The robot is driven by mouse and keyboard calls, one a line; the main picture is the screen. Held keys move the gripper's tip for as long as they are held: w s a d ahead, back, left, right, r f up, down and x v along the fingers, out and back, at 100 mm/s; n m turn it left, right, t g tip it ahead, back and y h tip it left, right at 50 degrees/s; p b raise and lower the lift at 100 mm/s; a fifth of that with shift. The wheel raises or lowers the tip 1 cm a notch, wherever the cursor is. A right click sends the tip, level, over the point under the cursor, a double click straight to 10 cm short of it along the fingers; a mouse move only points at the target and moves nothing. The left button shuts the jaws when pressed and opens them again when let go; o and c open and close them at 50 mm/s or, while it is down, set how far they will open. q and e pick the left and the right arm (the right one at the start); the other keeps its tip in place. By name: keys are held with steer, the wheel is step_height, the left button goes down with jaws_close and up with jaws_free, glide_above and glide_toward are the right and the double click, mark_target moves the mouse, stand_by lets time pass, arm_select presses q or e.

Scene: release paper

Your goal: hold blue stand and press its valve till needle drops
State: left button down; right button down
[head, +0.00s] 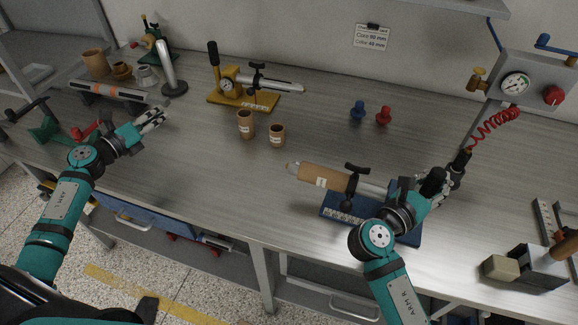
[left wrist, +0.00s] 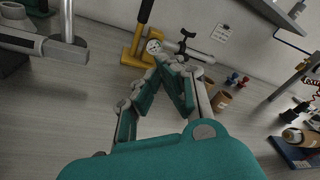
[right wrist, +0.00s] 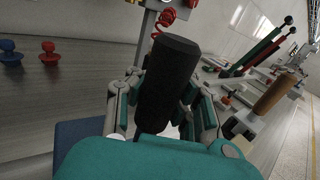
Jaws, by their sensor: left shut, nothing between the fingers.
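The blue stand (head: 328,206) is on the bench at centre right, with a brown tube (head: 322,178) on its bar. A black upright handle (head: 433,182) rises at its right end and also shows large in the right wrist view (right wrist: 168,80). My right gripper (head: 440,190) is closed around this handle, fingers on both sides. The stand's gauge and valve are hidden behind my right arm. My left gripper (head: 155,117) is shut and empty above the bench at the left; its fingers show in the left wrist view (left wrist: 160,65).
A yellow stand (head: 235,98) with a gauge is at the back. Two brown cups (head: 246,125) stand before it. Blue (head: 357,112) and red knobs (head: 383,116) are mid-bench. A wall gauge box (head: 515,85) and red coiled hose (head: 490,128) are at right.

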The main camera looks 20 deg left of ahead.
arm_select(q)
steer(key=d+f+m+g+h, duration=0.1)
steer(key=d+h, duration=0.2)
steer(key=d, duration=0.5)
steer(key=d+f+m+g+h, duration=0.2)
steer(key=d+h, duration=0.1)
steer(key=d, duration=0.5)
steer(key=d+f+m+g+h, duration=0.1)
steer(key=d+f+m+h, duration=0.1)
steer(key=d, duration=0.6)
steer(key=shift+s+f+g+h, duration=0.15)
steer(key=shift+s+g+h, duration=0.2)
steer(key=shift+h, duration=0.25)
steer(key=shift+s+d, duration=0.1)
steer(key=shift+d, duration=4.3)
steer(key=shift+d, duration=0.6)
